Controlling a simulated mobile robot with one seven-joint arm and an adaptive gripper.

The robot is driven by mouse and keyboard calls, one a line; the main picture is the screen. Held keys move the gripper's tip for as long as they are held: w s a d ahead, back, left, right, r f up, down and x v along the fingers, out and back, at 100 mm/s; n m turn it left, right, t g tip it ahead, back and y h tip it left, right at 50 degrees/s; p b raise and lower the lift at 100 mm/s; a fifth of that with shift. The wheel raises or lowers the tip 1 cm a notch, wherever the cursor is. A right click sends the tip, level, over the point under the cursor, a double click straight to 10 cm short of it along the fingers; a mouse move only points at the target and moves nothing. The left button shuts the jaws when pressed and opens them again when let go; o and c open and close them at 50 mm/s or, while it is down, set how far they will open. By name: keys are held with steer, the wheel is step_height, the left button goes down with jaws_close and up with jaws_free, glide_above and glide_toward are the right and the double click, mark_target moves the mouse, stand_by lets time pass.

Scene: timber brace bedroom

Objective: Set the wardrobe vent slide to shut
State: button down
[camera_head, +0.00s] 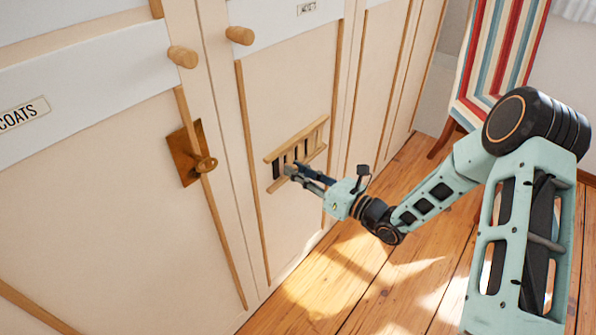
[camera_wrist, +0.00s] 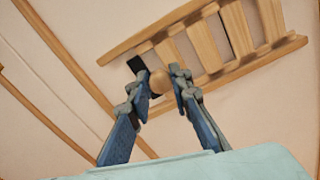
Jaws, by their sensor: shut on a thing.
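The wardrobe vent (camera_head: 312,132) is a wooden frame of two rails with upright slats, set low in a cream door panel. Dark gaps show between some slats in the head view. In the wrist view the vent (camera_wrist: 238,69) runs tilted across the top. My gripper (camera_head: 290,171) is at the vent's left end. Its fingers (camera_wrist: 160,76) are shut on a small round wooden knob (camera_wrist: 159,82), one finger on each side. The knob is hidden behind the fingers in the head view. How far the slide covers the gaps is hard to tell.
Wooden door knobs (camera_head: 240,35) stick out above. A striped chair (camera_head: 500,55) stands at the back right. The wooden floor (camera_head: 345,285) in front is clear.

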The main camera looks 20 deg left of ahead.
steer(key=s, duration=0.1)
steer(key=s+a, duration=0.1)
steer(key=s+p, duration=0.1)
steer(key=s, duration=0.1)
steer(key=shift+a, duration=0.3)
steer(key=c, duration=1.7)
jaws_free()
steer(key=shift+c, duration=0.2)
steer(key=shift+d, duration=0.1)
steer(key=v, duration=1.1)
steer(key=shift+s+d, duration=0.15)
steer(key=shift+d, duration=0.2)
